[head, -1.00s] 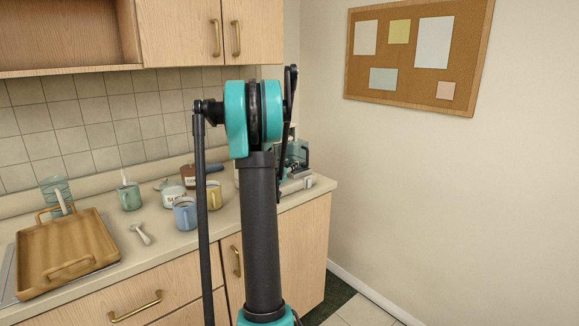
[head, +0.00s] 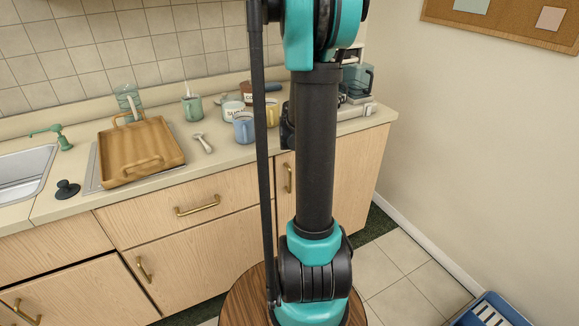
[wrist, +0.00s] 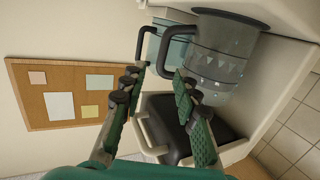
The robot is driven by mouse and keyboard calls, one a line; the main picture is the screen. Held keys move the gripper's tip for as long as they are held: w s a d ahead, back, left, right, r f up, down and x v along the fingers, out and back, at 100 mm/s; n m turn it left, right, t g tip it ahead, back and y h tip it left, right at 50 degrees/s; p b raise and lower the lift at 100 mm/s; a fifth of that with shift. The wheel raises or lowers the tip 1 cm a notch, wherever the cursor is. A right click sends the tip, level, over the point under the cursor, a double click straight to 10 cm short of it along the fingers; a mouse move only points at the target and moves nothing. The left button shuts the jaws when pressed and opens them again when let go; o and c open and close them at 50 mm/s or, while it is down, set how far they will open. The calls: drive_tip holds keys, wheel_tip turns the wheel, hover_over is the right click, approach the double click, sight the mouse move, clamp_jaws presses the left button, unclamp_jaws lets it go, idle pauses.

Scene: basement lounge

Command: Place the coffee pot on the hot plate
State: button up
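A clear glass coffee pot (wrist: 222,62) fills the upper middle of the wrist view, which is roughly upside down. Its dark base is toward the top and its black handle (wrist: 167,50) points left. My gripper (wrist: 160,84) is open and empty. Its fingertips are close to the handle, one on either side of its lower end in the picture; whether they touch it I cannot tell. Behind is a pale coffee machine (wrist: 148,132) with a black part. A teal see-through vessel (head: 357,80) with a black handle shows in the head view.
A wooden tray (head: 128,150), a spoon-like utensil (head: 202,143), a blue mug (head: 243,130) and a yellow mug (head: 272,114) stand on the counter. The sink (head: 22,172) is at left. A corkboard (wrist: 65,95) hangs on the wall. My arm blocks part of the counter.

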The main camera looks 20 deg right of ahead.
drive_tip(key=s+a+f+n+g+y, duration=0.1)
drive_tip(key=s+a+f+n+y, duration=0.3)
drive_tip(key=s+a, duration=0.4)
drive_tip(key=s+a+f+n+g+y, duration=0.1)
drive_tip(key=s+a+f+n+y, duration=0.3)
drive_tip(key=a, duration=1.1)
drive_tip(key=s+a+f+n+g+y, duration=0.1)
drive_tip(key=s+a+f+n+y, duration=0.3)
drive_tip(key=s+a+f+y, duration=0.3)
drive_tip(key=s+a+f, duration=0.5)
drive_tip(key=shift+a+g, duration=0.2)
drive_tip(key=shift+g, duration=0.2)
